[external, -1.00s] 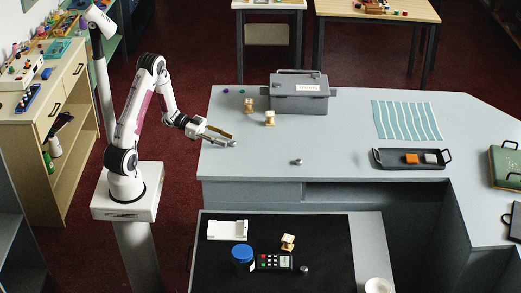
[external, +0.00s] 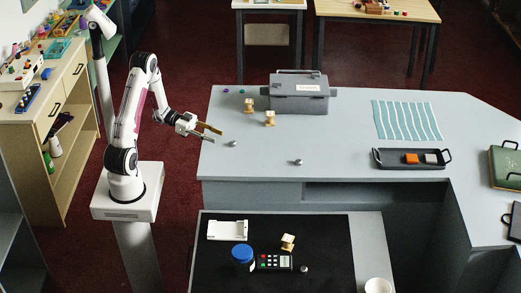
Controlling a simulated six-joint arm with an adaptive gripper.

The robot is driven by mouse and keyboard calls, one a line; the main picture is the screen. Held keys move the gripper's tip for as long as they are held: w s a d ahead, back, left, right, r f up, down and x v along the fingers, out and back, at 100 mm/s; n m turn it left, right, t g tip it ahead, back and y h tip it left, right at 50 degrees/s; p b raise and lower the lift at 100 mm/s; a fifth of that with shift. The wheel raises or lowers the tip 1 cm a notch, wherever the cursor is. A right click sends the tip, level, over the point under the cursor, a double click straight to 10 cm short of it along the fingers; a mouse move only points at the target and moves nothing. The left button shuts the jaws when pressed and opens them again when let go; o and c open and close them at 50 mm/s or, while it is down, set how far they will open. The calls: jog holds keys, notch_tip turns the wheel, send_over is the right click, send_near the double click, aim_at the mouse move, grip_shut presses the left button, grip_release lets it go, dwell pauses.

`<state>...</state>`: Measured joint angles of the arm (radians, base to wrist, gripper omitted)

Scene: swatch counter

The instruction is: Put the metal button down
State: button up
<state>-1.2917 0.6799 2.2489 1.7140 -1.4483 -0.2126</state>
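A small grey metal button (external: 233,143) sits on the grey counter (external: 260,163) near its left end. My gripper (external: 216,134) is open and empty, just left of and above this button, and apart from it. A second metal button (external: 298,162) lies on the counter further right. A third small grey metal piece (external: 304,269) lies on the black mat of the lower table. Fine detail on these pieces is too small to see.
Two wooden stands (external: 269,118) and a grey box (external: 299,94) stand behind. A dark tray (external: 411,167) with an orange and a pale block lies right. The lower table holds a blue-lidded jar (external: 242,253) and a calculator (external: 274,262). The counter's middle is clear.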

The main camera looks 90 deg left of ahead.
dwell(0.5)
jog(key=shift+w+a+y, duration=0.1)
jog(key=shift+w+y, duration=0.3)
jog(key=shift+w, duration=0.05)
jog(key=w+y, duration=0.1)
jog(key=w, duration=0.1)
jog(key=w+a+r+g+y, duration=0.1)
jog(key=w+y, duration=0.1)
jog(key=w, duration=0.1)
jog(key=shift+w+a+r+g, duration=0.25)
jog(key=shift+w+r+g, duration=0.05)
jog(key=shift+w+g, duration=0.1)
jog(key=w+r+y, duration=0.2)
jog(key=r+y, duration=0.1)
jog(key=shift+w+a+r+g, duration=0.25)
jog(key=shift+w+a+g, duration=0.05)
jog(key=shift+w+g, duration=0.1)
jog(key=s+d+r+n+g+y, duration=0.25)
jog(key=d+r+y, duration=0.25)
jog(key=r, duration=0.4)
jog(key=s+d+n+g+h, duration=0.1)
jog(key=s+d+g+h, duration=0.1)
jog(key=s+d, duration=0.7)
jog(key=s+d+n+g+h, duration=0.1)
jog(key=s+d+g+h, duration=0.1)
jog(key=s+d, duration=0.8)
jog(key=d+h, duration=0.1)
jog(key=d, duration=0.4)
jog(key=shift+s+d+f, duration=0.2)
jog(key=shift+s+f, duration=0.1)
